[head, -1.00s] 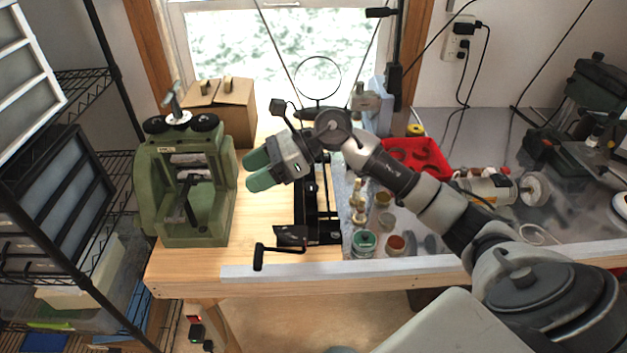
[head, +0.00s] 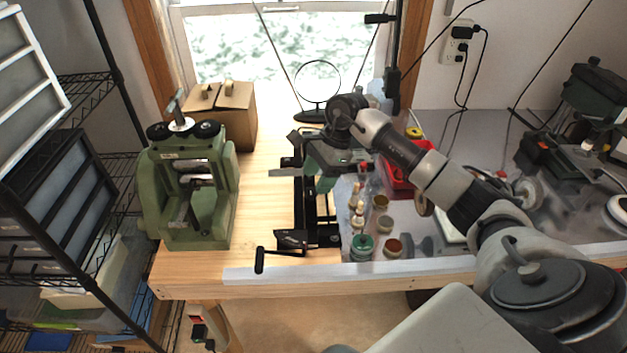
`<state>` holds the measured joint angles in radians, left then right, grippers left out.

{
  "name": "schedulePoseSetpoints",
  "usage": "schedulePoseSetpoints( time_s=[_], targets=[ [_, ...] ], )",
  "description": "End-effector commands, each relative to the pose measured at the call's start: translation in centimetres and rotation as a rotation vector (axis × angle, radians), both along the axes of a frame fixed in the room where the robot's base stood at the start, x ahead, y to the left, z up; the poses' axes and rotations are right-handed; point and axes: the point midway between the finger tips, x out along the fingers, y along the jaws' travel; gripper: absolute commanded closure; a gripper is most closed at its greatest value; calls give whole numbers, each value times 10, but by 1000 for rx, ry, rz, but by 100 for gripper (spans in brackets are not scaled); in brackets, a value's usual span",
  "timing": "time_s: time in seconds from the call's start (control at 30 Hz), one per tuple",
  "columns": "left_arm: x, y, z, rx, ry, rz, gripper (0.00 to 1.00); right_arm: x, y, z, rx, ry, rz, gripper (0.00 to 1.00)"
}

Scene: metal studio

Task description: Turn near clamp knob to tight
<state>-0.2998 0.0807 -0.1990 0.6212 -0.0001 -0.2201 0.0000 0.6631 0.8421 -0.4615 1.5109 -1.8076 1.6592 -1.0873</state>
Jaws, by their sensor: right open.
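A black metal fixture (head: 322,235) with a long rail lies on the wooden bench, left of the grey mat. A black crank handle (head: 260,261) sticks out from its near end to the left. I cannot tell which part is the near clamp knob; part of the fixture's rail is hidden under my right gripper. My right gripper (head: 318,173), with green fingertips, is open and empty above the rail's far half. It appears apart from the fixture. My left gripper is not in view.
A green rolling mill (head: 190,190) with dark top knobs stands on the left. Behind it is a cardboard box (head: 230,108). A round mirror (head: 317,82) stands at the back. Small jars (head: 362,246) and a red tray (head: 398,180) lie right. Bare wood separates mill and fixture.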

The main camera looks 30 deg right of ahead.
Motion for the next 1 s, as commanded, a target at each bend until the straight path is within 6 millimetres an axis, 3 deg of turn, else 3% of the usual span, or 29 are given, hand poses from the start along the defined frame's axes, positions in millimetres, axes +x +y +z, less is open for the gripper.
schedulePoseSetpoints(
  time_s=[0.23,0.57,0.87,1.0],
  targets=[
    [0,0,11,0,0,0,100,1,11,-24,1,1,0,42],
    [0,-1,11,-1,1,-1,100,2,12,-28,1,-1,0,42],
    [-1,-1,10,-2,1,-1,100,2,12,-28,1,-1,0,88],
    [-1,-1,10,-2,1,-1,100,2,12,-28,1,-2,-3,90]
  ],
)
